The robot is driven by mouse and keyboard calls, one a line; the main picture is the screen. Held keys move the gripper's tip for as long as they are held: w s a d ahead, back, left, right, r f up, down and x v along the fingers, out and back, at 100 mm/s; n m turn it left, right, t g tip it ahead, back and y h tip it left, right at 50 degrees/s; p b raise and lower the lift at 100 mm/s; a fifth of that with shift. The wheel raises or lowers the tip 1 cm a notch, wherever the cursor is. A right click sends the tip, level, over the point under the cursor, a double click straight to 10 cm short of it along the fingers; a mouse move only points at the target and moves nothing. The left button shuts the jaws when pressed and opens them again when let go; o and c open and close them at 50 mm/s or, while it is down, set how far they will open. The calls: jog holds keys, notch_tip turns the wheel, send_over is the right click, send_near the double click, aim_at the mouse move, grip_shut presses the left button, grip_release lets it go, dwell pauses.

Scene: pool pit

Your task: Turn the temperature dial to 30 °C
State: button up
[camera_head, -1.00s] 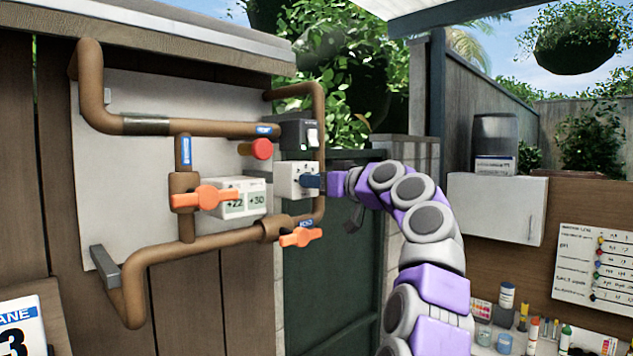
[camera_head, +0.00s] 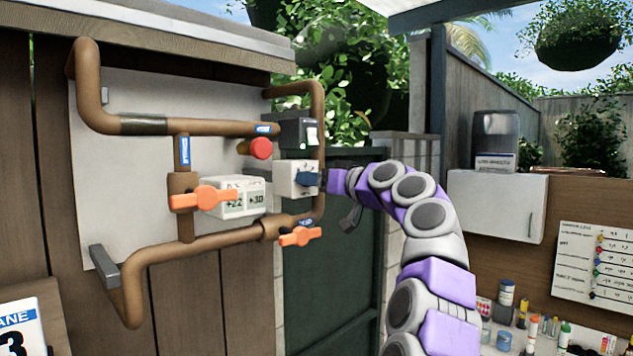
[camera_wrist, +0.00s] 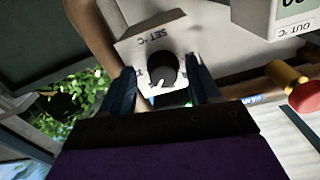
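The temperature dial (camera_wrist: 164,66) is a round black knob on a white box (camera_wrist: 150,35) marked "SET °C" in the wrist view. A pale mark shows at the knob's lower edge; the scale numbers are not readable. In the head view, the white box (camera_head: 284,180) is on the pipe panel, with its dial hidden behind my gripper (camera_head: 308,179). In the wrist view, the two dark blue fingers of my gripper (camera_wrist: 161,72) stand apart on either side of the knob, with gaps visible. The display box (camera_head: 237,197) appears to read +22 and +30.
Brown pipes (camera_head: 200,127) run around the panel. Orange valve handles (camera_head: 300,237) sit below and left of the dial box. A red knob (camera_head: 261,148) and a dark switch box (camera_head: 297,134) are above. A white cabinet (camera_head: 495,205) is at right.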

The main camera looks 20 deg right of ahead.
jog(key=shift+s, duration=0.15)
jog(key=b+v, duration=0.3)
jog(key=v, duration=1.4)
jog(key=shift+d+b, duration=0.2)
jog(key=shift+b, duration=0.15)
jog(key=s+a+f+n+g+y+b, duration=0.15)
jog(key=a+f+g, duration=0.25)
jog(key=a+f, duration=0.7)
jog(key=s+a+f+g+b, duration=0.15)
jog(key=a+f+g, duration=0.25)
jog(key=a+f, duration=0.7)
jog(key=s+a+f+g+h+b, duration=0.1)
jog(key=s+a+f+g+b, duration=0.2)
jog(key=a+f, duration=0.4)
jog(key=s+a+f+m+g+h+b, duration=0.1)
jog(key=s+f+g+h, duration=0.1)
jog(key=s+f, duration=0.5)
jog(key=s+a+f+g+h+b, duration=0.15)
jog(key=s+f, duration=0.35)
jog(key=f, duration=0.5)
jog(key=s+d+f+m+g+h, duration=0.1)
jog(key=s+d+f+g, duration=0.1)
jog(key=s+f, duration=0.5)
jog(key=s+d+f+m+g+h+b, duration=0.1)
jog(key=s+d+f+g+h, duration=0.1)
jog(key=s+f, duration=0.5)
jog(key=shift+s+d, duration=0.85)
jog(key=shift+s, duration=0.2)
